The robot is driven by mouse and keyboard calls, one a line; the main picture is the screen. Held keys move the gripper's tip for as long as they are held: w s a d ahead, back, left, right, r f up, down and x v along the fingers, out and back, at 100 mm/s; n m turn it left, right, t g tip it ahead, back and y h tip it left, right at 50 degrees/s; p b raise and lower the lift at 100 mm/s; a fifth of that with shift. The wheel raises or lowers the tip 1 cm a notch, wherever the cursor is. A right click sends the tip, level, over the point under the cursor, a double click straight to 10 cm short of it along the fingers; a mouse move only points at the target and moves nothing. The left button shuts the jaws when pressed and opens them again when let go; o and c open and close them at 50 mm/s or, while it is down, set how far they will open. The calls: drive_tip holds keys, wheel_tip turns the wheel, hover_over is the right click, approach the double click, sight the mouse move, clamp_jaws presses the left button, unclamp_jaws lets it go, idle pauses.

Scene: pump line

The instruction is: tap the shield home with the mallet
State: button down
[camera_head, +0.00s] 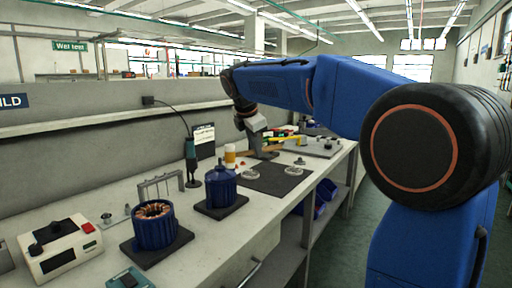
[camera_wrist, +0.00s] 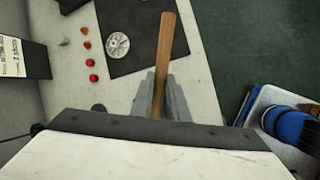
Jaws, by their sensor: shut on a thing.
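My gripper (camera_wrist: 160,97) is shut on the wooden handle of the mallet (camera_wrist: 166,45), which points away from my wrist over the bench. The mallet's head is hidden in the wrist view. In the head view my gripper (camera_head: 263,153) is above the bench, beyond the dark mat. A blue motor housing (camera_head: 221,188) stands upright on a dark pad, with a blue top carrying a small knob. I cannot tell whether that top is the shield. A second blue housing (camera_head: 154,232) stands nearer, open, with copper windings showing.
A round metal part (camera_wrist: 117,45) lies on the dark mat (camera_head: 262,181). Small red and orange pieces lie beside it. An orange-and-white bottle (camera_head: 230,154), dark green tool (camera_head: 191,160) and sign (camera_head: 204,140) stand along the back. A white device (camera_head: 60,248) is front left.

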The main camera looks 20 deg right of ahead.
wheel_tip(320, 180, down, 2)
drive_tip(key=shift+f, duration=0.2)
drive_tip(key=shift+r, duration=3.1)
